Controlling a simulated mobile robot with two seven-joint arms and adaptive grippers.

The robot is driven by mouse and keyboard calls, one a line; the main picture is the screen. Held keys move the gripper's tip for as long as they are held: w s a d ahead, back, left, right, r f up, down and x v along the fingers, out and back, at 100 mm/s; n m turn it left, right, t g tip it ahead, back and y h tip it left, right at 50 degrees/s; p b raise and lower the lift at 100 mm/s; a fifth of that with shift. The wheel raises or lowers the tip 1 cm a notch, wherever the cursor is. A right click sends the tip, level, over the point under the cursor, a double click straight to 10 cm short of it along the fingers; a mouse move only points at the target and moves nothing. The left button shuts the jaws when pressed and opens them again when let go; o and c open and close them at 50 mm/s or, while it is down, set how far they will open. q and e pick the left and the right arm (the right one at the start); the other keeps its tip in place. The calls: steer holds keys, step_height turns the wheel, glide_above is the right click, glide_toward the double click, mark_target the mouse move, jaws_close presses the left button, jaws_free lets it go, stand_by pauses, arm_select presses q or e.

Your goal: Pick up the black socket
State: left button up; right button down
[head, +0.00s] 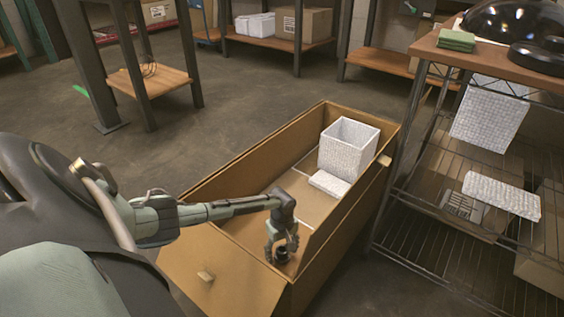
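The small dark piece that looks like the black socket (282,255) is low in the near end of the open cardboard box (222,176). My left gripper (281,248) points down into the box, with its fingers on either side of this piece. The view is too small to tell whether the fingers press on it, or whether it rests on the box floor. My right gripper is not in view.
A white textured square shade (348,147) stands in the box's far end, with a flat white piece (329,183) by it. The box's near flap (215,268) is folded out. A wire shelf rack (440,180) with more white pieces stands close on the right.

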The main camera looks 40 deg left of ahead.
arm_select(q)
steer(key=c, duration=1)
